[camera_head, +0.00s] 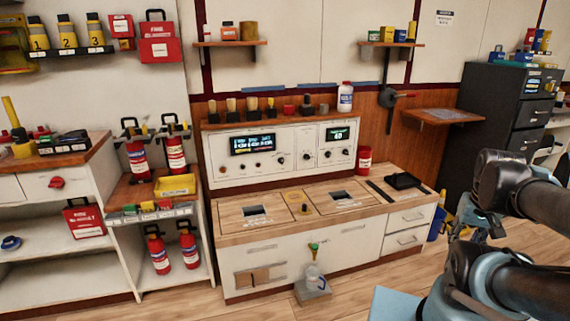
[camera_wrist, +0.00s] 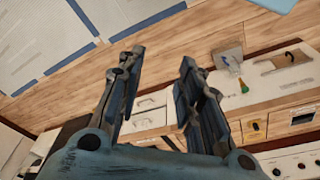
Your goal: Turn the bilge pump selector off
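A white control panel (camera_head: 235,178) with two lit displays and several small dark knobs stands on the counter in the head view. Black pointer knobs show between the displays (camera_head: 307,132) and under the right display (camera_head: 328,155). The labels are too small to read, so I cannot tell which control is the bilge pump selector. A red knob (camera_head: 57,182) sits on the left cabinet. My gripper (camera_wrist: 157,63) is open and empty in the wrist view, its fingers apart over the floor and well away from the panel. My arm is at the right of the head view.
The wooden counter (camera_head: 232,228) juts out before the panel. A jug (camera_head: 312,278) on a small grey base stands at its foot. A black filing cabinet (camera_head: 490,125) is at the right, and fire extinguishers (camera_head: 175,155) are at the left. The floor in front is mostly clear.

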